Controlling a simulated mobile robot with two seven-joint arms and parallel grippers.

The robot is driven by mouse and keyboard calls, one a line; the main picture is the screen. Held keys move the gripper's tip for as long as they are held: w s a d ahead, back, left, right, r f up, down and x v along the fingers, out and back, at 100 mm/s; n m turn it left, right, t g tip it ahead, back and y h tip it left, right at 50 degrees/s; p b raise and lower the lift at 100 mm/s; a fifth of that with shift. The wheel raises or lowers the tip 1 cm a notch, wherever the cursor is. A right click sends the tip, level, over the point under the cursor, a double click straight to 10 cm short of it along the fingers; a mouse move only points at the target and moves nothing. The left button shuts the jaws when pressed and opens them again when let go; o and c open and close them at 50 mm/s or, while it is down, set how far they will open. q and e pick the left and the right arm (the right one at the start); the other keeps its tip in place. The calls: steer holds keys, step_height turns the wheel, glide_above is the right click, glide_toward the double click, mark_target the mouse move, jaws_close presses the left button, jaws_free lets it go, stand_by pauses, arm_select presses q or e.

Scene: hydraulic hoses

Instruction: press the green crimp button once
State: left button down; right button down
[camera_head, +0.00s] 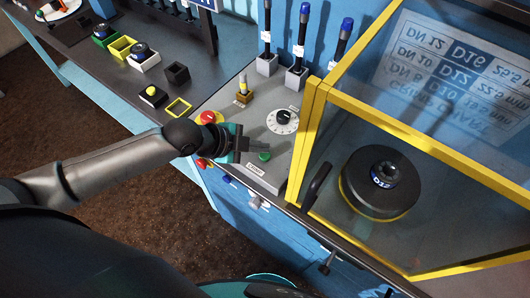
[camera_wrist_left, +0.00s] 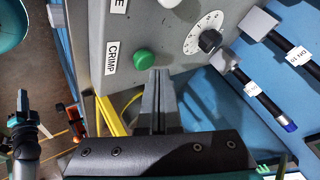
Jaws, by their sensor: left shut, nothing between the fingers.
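The green crimp button (camera_head: 264,156) is a round cap on the sloped grey control panel (camera_head: 259,118), beside a CRIMP label. It also shows in the left wrist view (camera_wrist_left: 143,59). My left gripper (camera_head: 262,145) is shut and empty. Its fingertips are close to the button, slightly to its right in the left wrist view (camera_wrist_left: 158,72); I cannot tell whether they touch it. In the left wrist view, what seems to be my right gripper (camera_wrist_left: 21,100) shows small at the left edge, its jaws unclear.
A white dial (camera_head: 283,121) and a red button (camera_head: 208,117) share the panel. A yellow-framed clear guard (camera_head: 310,130) stands right of it, over a black crimp head marked D12 (camera_head: 380,180). Small bins (camera_head: 177,74) line the bench at left.

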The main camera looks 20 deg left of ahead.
mark_target(260, 156)
arm_select(q)
steer(key=shift+f, duration=0.35)
steer(key=shift+f+b, duration=0.4)
steer(key=shift+f, duration=0.05)
stand_by(0.8)
steer(key=shift+r+p, duration=0.9)
steer(key=shift+p, duration=0.05)
step_height(260, 156, up, 5)
steer(key=p, duration=0.5)
steer(key=shift+r, duration=0.1)
stand_by(0.4)
